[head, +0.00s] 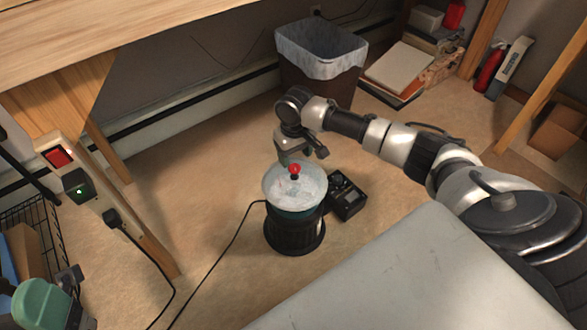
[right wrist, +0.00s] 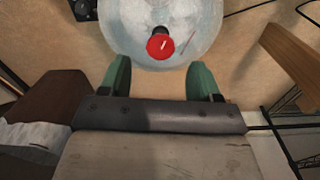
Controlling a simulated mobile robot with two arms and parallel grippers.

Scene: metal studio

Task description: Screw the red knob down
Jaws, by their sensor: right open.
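The red knob (head: 295,169) stands on a short dark stem at the middle of a round, cloudy, see-through lid (head: 278,187). The lid tops a dark round machine (head: 295,235) on the floor. In the right wrist view the knob (right wrist: 160,47) shows from above as a red disc with a pale mark. My right gripper (head: 292,157) is just behind the knob in the head view. In the right wrist view its green fingers (right wrist: 160,78) are wide apart, with nothing between them, and the knob lies just beyond their tips.
A black control box (head: 346,196) sits right of the machine. A black cable (head: 235,235) runs left across the floor. A lined bin (head: 320,50) stands behind. A pale grey surface (head: 410,270) fills the lower right, and a wooden bench (head: 110,30) the upper left.

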